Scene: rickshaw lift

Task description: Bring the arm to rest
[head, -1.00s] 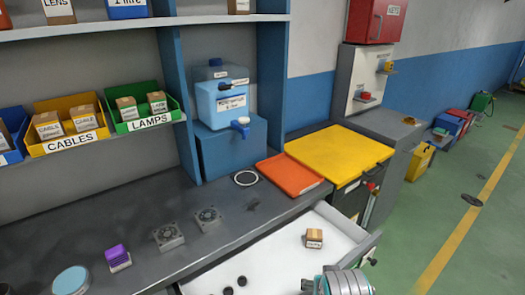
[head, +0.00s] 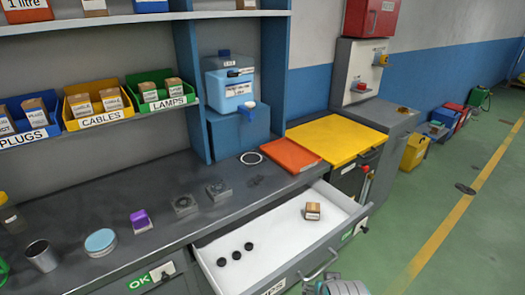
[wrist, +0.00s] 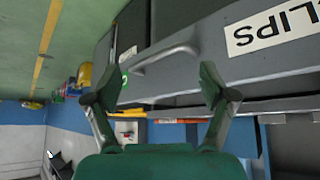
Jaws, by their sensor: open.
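My gripper (wrist: 158,92) is open and empty in the wrist view, its two green fingers spread wide. That view is upside down. The fingers are in front of the grey drawer front and its bar handle (wrist: 166,58); nothing is between the fingertips. In the head view only a small part of my arm shows at the bottom edge, and the fingers are hidden there.
The grey bench (head: 70,220) carries a metal cup (head: 41,256), a round blue-topped tin (head: 100,242), a purple-topped block (head: 141,221) and two fans. The open drawer juts out beyond the bench front.

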